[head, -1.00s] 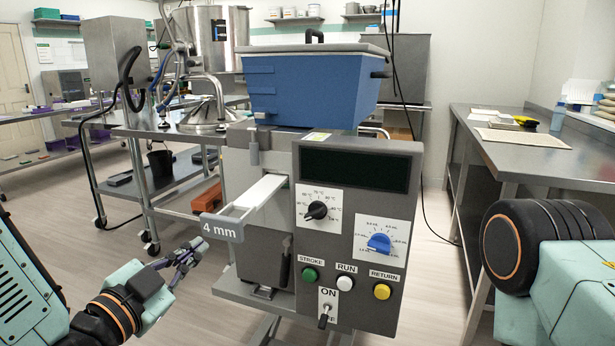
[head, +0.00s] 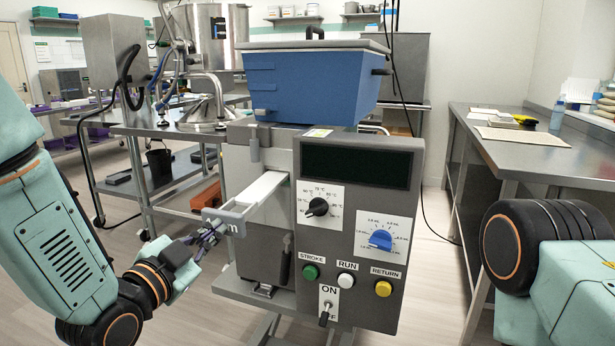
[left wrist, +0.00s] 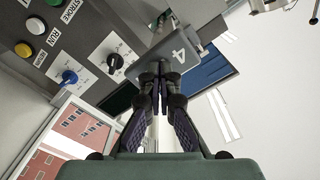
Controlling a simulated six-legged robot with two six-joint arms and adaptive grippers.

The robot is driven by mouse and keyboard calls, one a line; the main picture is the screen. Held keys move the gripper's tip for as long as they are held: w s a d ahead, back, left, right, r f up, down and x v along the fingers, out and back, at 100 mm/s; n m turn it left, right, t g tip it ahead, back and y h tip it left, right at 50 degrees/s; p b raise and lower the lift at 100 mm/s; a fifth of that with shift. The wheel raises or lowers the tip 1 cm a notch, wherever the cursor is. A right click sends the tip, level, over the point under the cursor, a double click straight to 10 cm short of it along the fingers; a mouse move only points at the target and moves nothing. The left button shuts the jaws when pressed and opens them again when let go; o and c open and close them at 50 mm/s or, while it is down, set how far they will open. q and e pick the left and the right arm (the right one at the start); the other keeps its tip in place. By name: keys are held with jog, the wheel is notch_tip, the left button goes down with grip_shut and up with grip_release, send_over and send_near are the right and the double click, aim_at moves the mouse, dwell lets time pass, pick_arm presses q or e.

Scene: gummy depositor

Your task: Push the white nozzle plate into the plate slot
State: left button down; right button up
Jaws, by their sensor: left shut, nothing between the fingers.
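The white nozzle plate (head: 261,190) sticks partly out of the left side of the depositor, with its grey end label (head: 224,221) towards me. The slot it enters is at the machine's body, mostly hidden behind the control panel. My left gripper (head: 212,232) is shut and empty, with its fingertips at the front of the label and covering part of its text. In the left wrist view the label (left wrist: 170,52) stands just past the shut fingertips (left wrist: 160,68); I cannot tell if they touch. My right gripper is out of view; only part of my right arm shows.
The control panel (head: 352,279) with knobs, buttons and a toggle switch (head: 325,314) stands right of the plate. A blue hopper (head: 312,88) sits on top. A steel table (head: 520,150) is at the right.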

aim_at(253, 195)
pick_arm(q)
jog(key=shift+b+x, duration=0.3)
jog(key=shift+x, duration=6.95)
jog(key=shift+p+v, duration=0.45)
jog(key=shift+v, duration=1.65)
